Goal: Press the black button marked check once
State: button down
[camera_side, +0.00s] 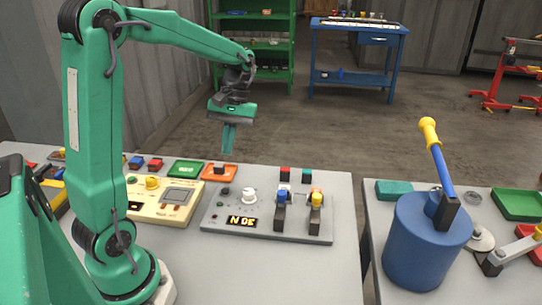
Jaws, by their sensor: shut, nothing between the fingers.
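My gripper (229,146) is green, points down and is shut and empty. It hangs in the air above the back of the table, over the area of the orange tray (233,174). A grey control panel (300,232) lies below and in front of it, apart from it. The panel has a white knob (249,195), a lit display (242,222) and two upright levers, one blue-topped and one yellow-topped. A small dark round button (225,191) sits near its left back corner. No check marking is readable, so I cannot tell if this is the check button.
A cream panel (150,212) with a yellow knob and grey screen lies left of the grey panel. A green tray (186,169) and several small coloured blocks stand behind. A blue drum (415,250) with a yellow-handled lever stands on the right table, across a gap.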

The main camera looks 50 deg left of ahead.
aim_at(226, 188)
jog(key=w+a+f+n+g+h, duration=0.1)
jog(key=a+f+n+g+h, duration=0.1)
jog(key=a+f, duration=0.4)
jog(key=shift+w+a+f+n+g, duration=0.25)
jog(key=shift+n+g, duration=0.25)
jog(key=shift+n, duration=0.6)
jog(key=shift+f, duration=0.1)
jog(key=shift+f, duration=4.25)
jog(key=shift+f, duration=0.1)
jog(key=shift+s+f, duration=0.1)
jog(key=shift+f, duration=0.2)
jog(key=shift+f, duration=0.45)
jog(key=shift+r, duration=0.85)
